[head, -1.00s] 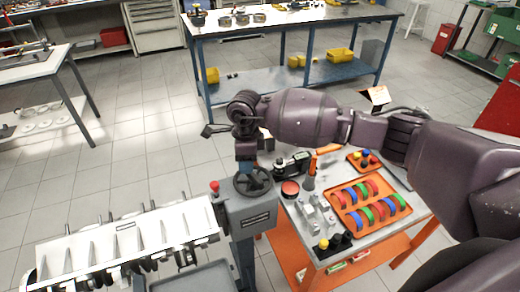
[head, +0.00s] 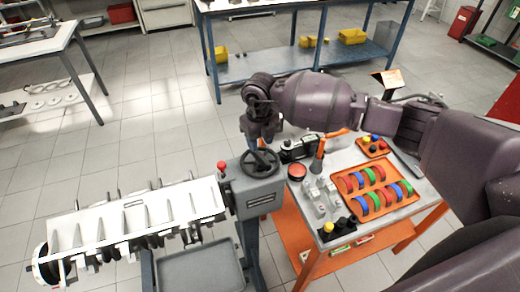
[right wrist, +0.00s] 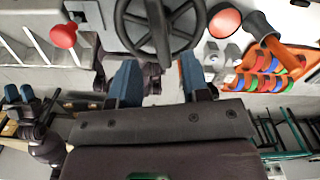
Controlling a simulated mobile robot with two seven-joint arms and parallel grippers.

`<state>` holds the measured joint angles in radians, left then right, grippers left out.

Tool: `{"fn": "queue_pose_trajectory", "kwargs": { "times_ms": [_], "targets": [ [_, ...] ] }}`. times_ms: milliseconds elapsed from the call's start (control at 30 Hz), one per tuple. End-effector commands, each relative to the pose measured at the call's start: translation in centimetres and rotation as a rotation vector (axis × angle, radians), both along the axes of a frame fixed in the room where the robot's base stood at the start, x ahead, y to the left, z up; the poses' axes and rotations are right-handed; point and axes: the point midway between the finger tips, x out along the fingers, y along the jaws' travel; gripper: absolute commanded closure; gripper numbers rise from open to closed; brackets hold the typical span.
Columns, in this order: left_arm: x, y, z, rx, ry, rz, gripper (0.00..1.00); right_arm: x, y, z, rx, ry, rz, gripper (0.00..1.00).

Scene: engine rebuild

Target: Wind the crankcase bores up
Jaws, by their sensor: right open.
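The crankcase (head: 128,217) is a long white block at the lower left of the head view, with dark crankshaft-like parts along its underside. It is mounted on a grey stand head (head: 258,195) that carries a black spoked handwheel (head: 259,160). A red knob (head: 222,166) stands beside the wheel. My right gripper (head: 262,132) is just behind the wheel in the head view. In the right wrist view its two blue fingers (right wrist: 160,82) are spread apart, with the handwheel (right wrist: 158,38) ahead and nothing seen held. Whether they touch the wheel cannot be told.
A grey tray (head: 200,268) lies below the crankcase. A blue bench (head: 260,68) is at the back, with open floor in front.

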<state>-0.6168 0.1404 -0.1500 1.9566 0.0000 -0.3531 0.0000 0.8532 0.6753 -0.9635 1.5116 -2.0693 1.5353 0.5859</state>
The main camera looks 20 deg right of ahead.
Motion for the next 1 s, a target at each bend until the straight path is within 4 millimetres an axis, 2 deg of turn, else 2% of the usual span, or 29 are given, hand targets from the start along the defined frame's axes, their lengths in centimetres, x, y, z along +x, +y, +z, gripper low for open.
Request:
{"fn": "queue_pose_trajectory", "kwargs": {
  "times_ms": [633,900,1000],
  "targets": [
    [0.7,-0.1,-1.3,0.0,-0.021,-0.002,0.57,-0.1,0.0,-5.5,0.0,0.002,0.0,0.57],
    [0.8,-0.1,-0.8,0.0,-0.024,-0.003,0.57,0.0,0.0,-5.2,0.0,0.001,0.001,0.97],
    [0.8,-0.1,-0.9,0.0,-0.024,-0.003,0.57,0.0,0.0,-5.2,0.0,0.001,0.003,1.0]
  ]
}}
